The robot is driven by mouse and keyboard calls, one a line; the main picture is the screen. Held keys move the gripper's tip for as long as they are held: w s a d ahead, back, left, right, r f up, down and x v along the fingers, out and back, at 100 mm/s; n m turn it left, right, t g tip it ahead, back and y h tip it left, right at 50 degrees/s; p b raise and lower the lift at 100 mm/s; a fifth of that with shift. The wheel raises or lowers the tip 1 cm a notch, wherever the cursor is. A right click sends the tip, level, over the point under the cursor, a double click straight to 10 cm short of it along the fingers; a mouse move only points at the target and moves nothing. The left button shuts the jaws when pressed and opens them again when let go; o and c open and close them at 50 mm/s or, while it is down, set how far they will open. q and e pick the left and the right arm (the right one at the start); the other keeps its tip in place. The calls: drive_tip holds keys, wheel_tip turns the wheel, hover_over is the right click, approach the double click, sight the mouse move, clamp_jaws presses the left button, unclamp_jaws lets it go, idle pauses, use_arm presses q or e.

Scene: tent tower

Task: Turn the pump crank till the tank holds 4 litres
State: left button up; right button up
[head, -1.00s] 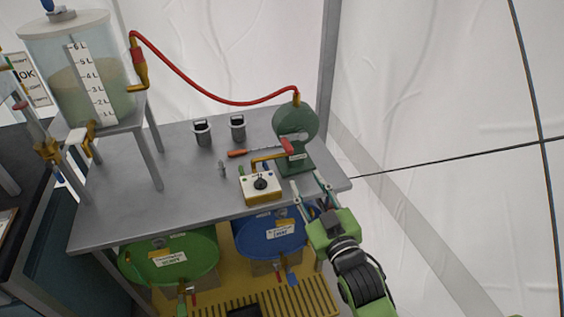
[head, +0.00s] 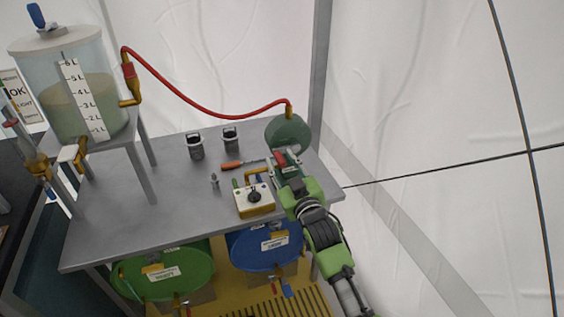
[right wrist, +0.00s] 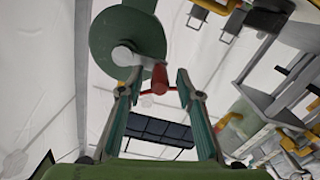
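The clear tank (head: 62,105) stands on a raised stand at the left in the head view. Its murky liquid stands around the 4 L mark of the white scale (head: 82,97); I cannot read it exactly. The green pump (head: 289,132) is at the table's right end. The crank's red handle (head: 281,158) is partly covered by my right gripper (head: 284,164). In the right wrist view the red handle (right wrist: 160,77) lies between the parted fingers of my right gripper (right wrist: 158,75), with gaps on both sides. My left gripper is not in view.
A red hose (head: 200,100) runs from the tank's fitting to the pump. A yellow-and-white box with a dial (head: 254,200), two small dark-topped cups (head: 195,147) and an orange-handled tool (head: 232,165) are on the table. Green (head: 165,272) and blue (head: 264,247) drums stand below.

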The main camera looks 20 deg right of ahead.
clamp_jaws()
